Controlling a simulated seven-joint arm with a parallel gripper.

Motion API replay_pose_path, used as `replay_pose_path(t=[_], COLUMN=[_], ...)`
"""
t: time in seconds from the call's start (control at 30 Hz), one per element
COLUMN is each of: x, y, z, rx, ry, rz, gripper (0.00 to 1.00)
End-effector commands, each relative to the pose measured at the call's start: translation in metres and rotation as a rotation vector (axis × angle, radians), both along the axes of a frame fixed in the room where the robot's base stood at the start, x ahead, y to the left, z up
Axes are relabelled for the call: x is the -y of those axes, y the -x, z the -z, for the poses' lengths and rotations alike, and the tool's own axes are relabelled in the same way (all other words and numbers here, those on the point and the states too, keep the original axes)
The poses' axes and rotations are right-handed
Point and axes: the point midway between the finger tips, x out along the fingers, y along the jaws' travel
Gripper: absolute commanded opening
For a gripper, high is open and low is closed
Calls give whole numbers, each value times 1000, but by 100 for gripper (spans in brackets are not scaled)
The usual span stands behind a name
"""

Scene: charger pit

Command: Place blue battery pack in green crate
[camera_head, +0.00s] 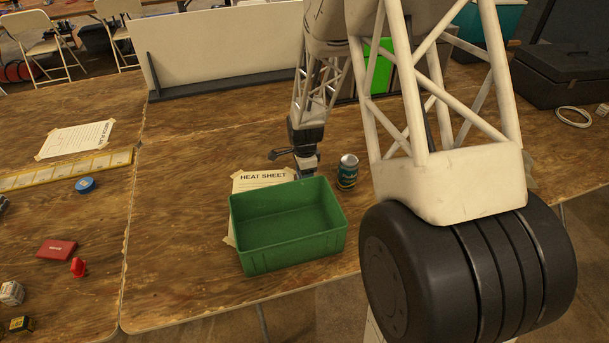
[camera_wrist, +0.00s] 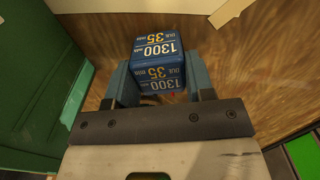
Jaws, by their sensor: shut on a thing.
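The blue battery pack (camera_wrist: 158,48) is a dark blue block with "1300" and "35" printed in white and gold. It is between the two fingers of my gripper (camera_wrist: 158,82), which is shut on it. In the head view my gripper (camera_head: 306,167) is just behind the far rim of the green crate (camera_head: 290,255), outside it; the pack cannot be made out there. The crate is open-topped and looks empty in its visible part. Its green wall also shows at the left of the wrist view (camera_wrist: 35,75).
A dark drink can (camera_head: 347,172) stands right of my gripper, near the crate's far right corner. A "HEAT SHEET" paper (camera_head: 262,177) lies partly under the crate. A red packet (camera_head: 56,249), a blue tape roll (camera_head: 85,185) and small items lie on the left table.

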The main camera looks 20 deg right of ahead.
Motion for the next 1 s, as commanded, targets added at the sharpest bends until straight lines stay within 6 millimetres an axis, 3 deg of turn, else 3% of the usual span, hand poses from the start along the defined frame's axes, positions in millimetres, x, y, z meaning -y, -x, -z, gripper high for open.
replay_pose_path(t=[0.6,1.0], x=[0,0], y=[0,0], z=[-79,-90], rx=[2,1], ry=[0,0], rz=[0,0], gripper=[13,13])
